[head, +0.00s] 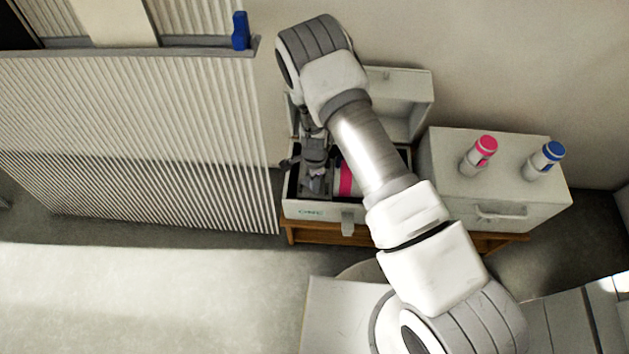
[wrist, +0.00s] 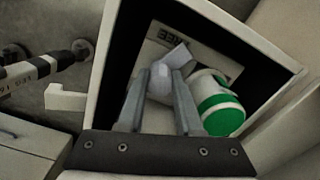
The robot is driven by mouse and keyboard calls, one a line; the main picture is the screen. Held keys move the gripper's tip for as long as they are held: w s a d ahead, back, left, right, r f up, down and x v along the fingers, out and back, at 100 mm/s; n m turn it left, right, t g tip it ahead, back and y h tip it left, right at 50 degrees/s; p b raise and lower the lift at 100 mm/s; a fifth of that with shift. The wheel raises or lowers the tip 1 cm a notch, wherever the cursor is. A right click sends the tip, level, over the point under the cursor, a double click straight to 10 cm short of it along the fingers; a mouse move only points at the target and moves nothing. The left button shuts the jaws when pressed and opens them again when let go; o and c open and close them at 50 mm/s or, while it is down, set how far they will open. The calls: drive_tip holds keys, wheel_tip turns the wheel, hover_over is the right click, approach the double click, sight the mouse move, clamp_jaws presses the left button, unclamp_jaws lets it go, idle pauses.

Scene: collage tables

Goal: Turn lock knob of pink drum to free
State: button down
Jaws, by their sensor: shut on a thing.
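The pink drum (head: 347,178) shows as a white body with a pink band inside an open white box (head: 322,211) marked ONE; my arm hides part of it. My gripper (head: 316,182) points down into the box at the left of the pink band. In the wrist view my gripper (wrist: 161,76) is shut on a pale, knob-like piece (wrist: 160,86). I cannot tell which way this piece is turned. No pink shows in the wrist view; a white cylinder with a green band (wrist: 222,115) lies right beside the fingers.
The box lid (head: 408,92) stands open behind. A closed white case (head: 500,192) to the right carries a pink-topped bottle (head: 480,154) and a blue-topped bottle (head: 546,160). A ribbed panel (head: 140,140) stands close on the left. Floor in front is clear.

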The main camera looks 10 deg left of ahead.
drive_tip(key=n, duration=0.5)
drive_tip(key=shift+b, duration=0.35)
idle(0.4)
drive_tip(key=c, duration=0.6)
unclamp_jaws()
wheel_tip(320, 180, up, 18)
drive_tip(key=p, duration=0.5)
drive_tip(key=shift+f, duration=0.25)
